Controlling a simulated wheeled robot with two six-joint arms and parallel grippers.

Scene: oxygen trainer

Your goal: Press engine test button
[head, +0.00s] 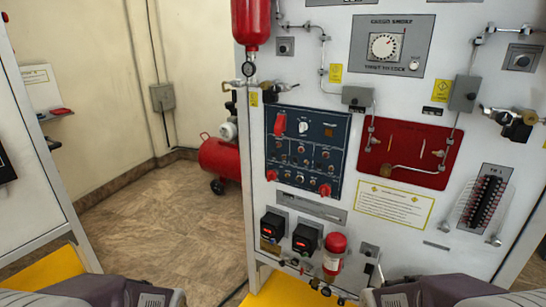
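The white trainer panel (345,235) fills the right half of the head view. No label reading engine test is legible, so I cannot tell which control is that button. A dark blue control panel (308,127) carries red and white knobs and several small switches. A grey panel (413,47) above it has a large round white dial. Small square plates with a round centre sit at the upper right (522,59) and upper left (285,46). Parts of my two arms show at the bottom edge. Neither gripper can be seen.
A red bottle (251,22) hangs at the panel's upper left edge, and a smaller red bottle (335,252) is low on it. Valves and tubes stick out at the right (512,122). A red tank (220,157) stands behind. The floor (150,225) at left is clear.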

